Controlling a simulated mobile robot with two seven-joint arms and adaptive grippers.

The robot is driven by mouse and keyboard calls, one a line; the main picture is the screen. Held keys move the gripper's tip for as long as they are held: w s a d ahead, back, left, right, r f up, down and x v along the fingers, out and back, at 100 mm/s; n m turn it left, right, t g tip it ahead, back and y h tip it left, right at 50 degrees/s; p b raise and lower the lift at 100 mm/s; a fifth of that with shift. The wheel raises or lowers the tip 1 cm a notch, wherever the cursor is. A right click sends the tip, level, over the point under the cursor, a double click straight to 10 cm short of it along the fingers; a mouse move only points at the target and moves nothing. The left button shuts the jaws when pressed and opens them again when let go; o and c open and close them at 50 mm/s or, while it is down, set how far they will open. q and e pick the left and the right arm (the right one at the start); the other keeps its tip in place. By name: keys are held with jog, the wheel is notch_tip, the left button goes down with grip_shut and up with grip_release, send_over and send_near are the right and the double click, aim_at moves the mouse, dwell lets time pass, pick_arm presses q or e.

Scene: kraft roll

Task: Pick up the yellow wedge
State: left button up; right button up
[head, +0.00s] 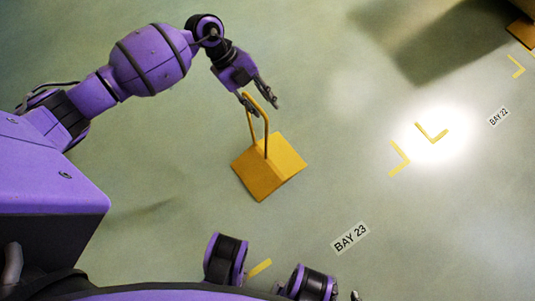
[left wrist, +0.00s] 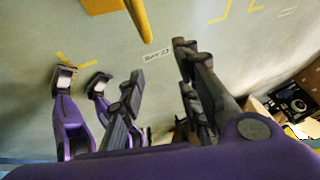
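The yellow wedge (head: 272,172) rests on the floor in the middle of the head view, with a tall yellow loop handle (head: 267,135) rising from its top. My left gripper (head: 262,102) is at the top of that handle, its fingers apart. In the left wrist view the gripper (left wrist: 157,60) is open, with nothing clasped between its fingers. The handle (left wrist: 138,20) shows just past the fingertips there, and part of the wedge (left wrist: 102,5) is cut off by the top edge. I cannot tell whether a finger touches the handle. My right gripper is not clearly visible.
A BAY 23 label (head: 349,238) and a BAY 22 label (head: 498,117) lie on the green floor. Yellow corner marks (head: 432,133) lie in a bright light patch. Another yellow-orange object (head: 522,30) is at the upper right edge. The floor around the wedge is clear.

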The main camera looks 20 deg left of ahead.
aim_at(261, 109)
pick_arm(q)
jog(key=shift+y, duration=0.7)
jog(key=w+a+f, duration=0.1)
jog(key=w+a+f+b, duration=0.1)
jog(key=f, duration=0.1)
jog(key=shift+w, duration=0.1)
jog(key=b+x, duration=0.1)
jog(key=x, duration=0.2)
jog(key=b+x, duration=0.1)
jog(key=x, duration=0.1)
jog(key=shift+a+f+b, duration=0.2)
jog(key=shift+a+b, duration=0.1)
jog(key=shift+a, duration=0.1)
jog(key=shift+r, duration=0.1)
grip_shut()
jog(key=shift+r, duration=0.15)
